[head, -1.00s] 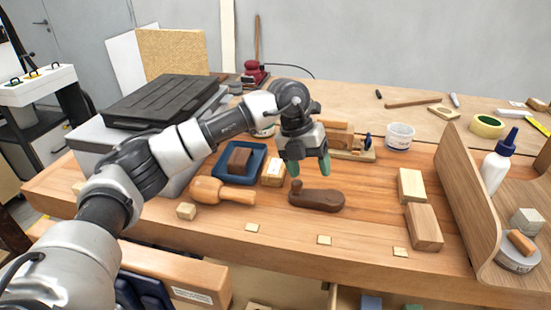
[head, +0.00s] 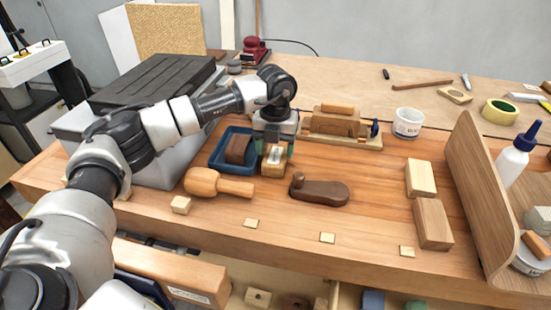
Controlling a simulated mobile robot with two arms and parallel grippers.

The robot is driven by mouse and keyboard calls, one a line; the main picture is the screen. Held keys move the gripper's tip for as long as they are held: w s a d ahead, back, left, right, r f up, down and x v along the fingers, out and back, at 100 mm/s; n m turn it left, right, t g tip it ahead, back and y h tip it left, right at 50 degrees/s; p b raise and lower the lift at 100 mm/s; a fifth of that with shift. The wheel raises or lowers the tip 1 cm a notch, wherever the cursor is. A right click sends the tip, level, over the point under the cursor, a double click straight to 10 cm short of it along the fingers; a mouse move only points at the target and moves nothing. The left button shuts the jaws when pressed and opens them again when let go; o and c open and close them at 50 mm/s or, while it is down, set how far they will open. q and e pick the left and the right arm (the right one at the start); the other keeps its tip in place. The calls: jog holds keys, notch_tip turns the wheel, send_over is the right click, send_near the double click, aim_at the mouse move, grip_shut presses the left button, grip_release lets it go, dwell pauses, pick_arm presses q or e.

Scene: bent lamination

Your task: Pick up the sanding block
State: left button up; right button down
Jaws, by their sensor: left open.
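My left gripper (head: 275,152) points down with its jaws open. Its fingers appear on either side of a small light wooden block (head: 272,168) with a pale metallic patch on top, which stands on the bench. I cannot tell whether the fingers touch it. A dark brown block (head: 238,149) sits tilted in a blue tray (head: 215,162) just left of the gripper. Which of these two is the sanding block is not certain from the picture. My right gripper is not in view.
A wooden mallet (head: 220,185) lies in front of the tray. A dark brown curved wooden piece (head: 322,193) lies to the right, a wooden plane-like tool (head: 338,122) behind. Pale blocks (head: 420,178) and a curved wooden panel (head: 490,200) stand farther right. Bench between is clear.

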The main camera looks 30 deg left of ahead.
pick_arm(q)
notch_tip(320, 180, down, 2)
jog(key=c, duration=0.6)
